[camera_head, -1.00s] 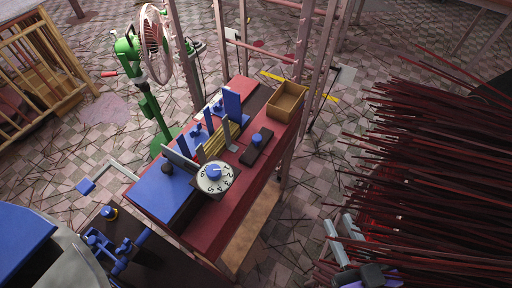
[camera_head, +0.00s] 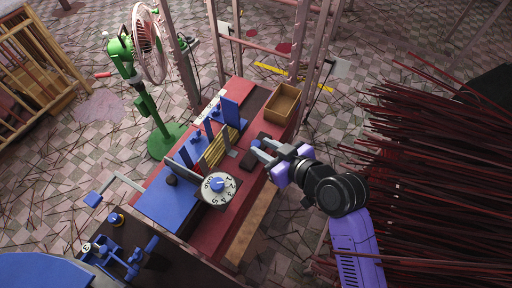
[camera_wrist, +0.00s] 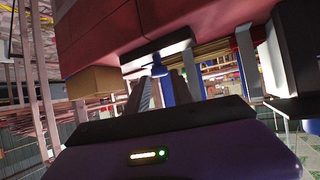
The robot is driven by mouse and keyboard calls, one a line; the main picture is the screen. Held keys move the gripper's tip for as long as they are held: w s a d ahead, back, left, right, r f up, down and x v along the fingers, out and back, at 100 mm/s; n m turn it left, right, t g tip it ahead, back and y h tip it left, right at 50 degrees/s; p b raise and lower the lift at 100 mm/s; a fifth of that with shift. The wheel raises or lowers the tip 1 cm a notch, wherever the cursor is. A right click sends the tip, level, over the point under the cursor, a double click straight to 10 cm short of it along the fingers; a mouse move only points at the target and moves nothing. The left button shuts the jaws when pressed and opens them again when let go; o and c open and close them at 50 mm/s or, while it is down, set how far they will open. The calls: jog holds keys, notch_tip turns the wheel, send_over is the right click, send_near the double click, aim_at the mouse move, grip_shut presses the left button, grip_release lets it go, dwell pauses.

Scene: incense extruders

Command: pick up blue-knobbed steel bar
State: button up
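The steel bar (camera_head: 247,160) is a dark flat block lying on the red table top, partly hidden by my gripper in the head view. Its blue knob (camera_wrist: 160,69) shows in the wrist view, just beyond my fingertips and roughly between them; my gripper hides most of it in the head view. My gripper (camera_head: 262,149) is open and empty, reaching in from the right over the bar. Its two fingers also show in the wrist view (camera_wrist: 164,85), apart from each other. I cannot tell whether they touch the knob.
A numbered dial (camera_head: 219,189) with a blue knob stands left of the bar. Blue uprights and yellow sticks (camera_head: 217,147) stand behind it. An open wooden box (camera_head: 283,103) sits at the table's far right. A green fan (camera_head: 150,100) stands beyond. Dark red sticks (camera_head: 440,170) fill the right.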

aim_at(253, 142)
jog(key=shift+p+x, duration=0.3)
jog(key=shift+x, duration=3.3)
grip_shut()
jog(key=shift+s, duration=0.1)
jog(key=shift+r, duration=0.15)
